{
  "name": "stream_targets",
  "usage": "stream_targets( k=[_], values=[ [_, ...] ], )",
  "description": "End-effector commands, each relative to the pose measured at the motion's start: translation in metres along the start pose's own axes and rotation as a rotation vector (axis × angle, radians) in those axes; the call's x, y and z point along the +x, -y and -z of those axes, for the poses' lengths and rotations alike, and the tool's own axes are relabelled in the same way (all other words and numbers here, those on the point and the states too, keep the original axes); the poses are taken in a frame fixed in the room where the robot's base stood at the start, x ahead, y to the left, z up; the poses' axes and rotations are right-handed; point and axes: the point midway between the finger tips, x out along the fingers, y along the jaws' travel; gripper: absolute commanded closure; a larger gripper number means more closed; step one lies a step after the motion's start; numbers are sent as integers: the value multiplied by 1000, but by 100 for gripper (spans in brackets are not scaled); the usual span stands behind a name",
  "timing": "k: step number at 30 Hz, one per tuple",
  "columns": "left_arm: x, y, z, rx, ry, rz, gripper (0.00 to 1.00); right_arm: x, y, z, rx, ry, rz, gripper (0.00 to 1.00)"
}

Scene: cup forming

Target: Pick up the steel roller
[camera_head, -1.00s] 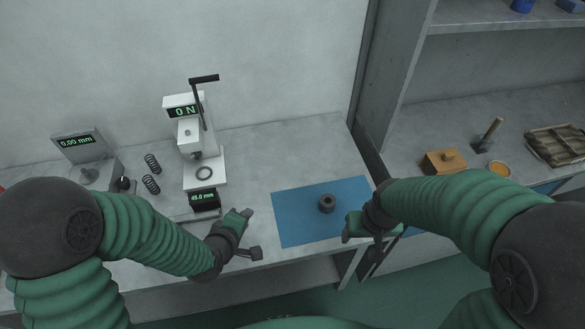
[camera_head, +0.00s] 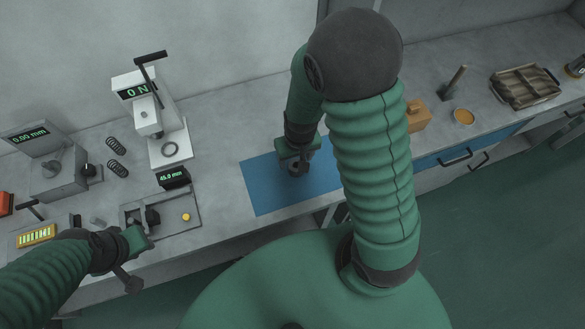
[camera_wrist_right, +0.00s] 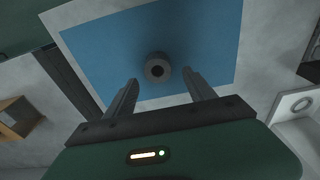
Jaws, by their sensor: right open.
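A short dark grey cylinder with a hole through its middle, seemingly the steel roller (camera_wrist_right: 158,68), stands on a blue mat (camera_wrist_right: 205,40). In the head view, the roller (camera_head: 296,171) is mostly hidden under my right gripper (camera_head: 298,160), which points down over the blue mat (camera_head: 262,190). In the right wrist view, my right gripper (camera_wrist_right: 163,82) is open and empty. The roller lies just beyond its fingertips, roughly centred between them and not gripped. My left gripper (camera_head: 138,243) is at the bench's front left, its fingers unclear.
A white press (camera_head: 150,115) reading 0 N stands left of the mat. Two springs (camera_head: 116,156), a gauge (camera_head: 50,170) and a grey tray (camera_head: 190,217) are farther left. A wooden block (camera_head: 417,117) and an orange-filled dish (camera_head: 463,116) are on the right. The mat is otherwise clear.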

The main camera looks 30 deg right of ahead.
Motion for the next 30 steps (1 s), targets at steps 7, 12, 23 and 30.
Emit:
stream_targets(
  k=[7,12,23,30],
  values=[
    [5,0,-1,-1,0,0,74,36,4,-3,2,4,-3,37],
    [7,1,-2,-2,0,0,74,56,6,-2,1,0,-5,37],
    [7,1,-2,-2,0,0,74,56,4,-1,2,-2,-1,58],
    [7,1,-2,-2,0,0,74,56,5,-1,1,-1,-2,89]
  ],
)
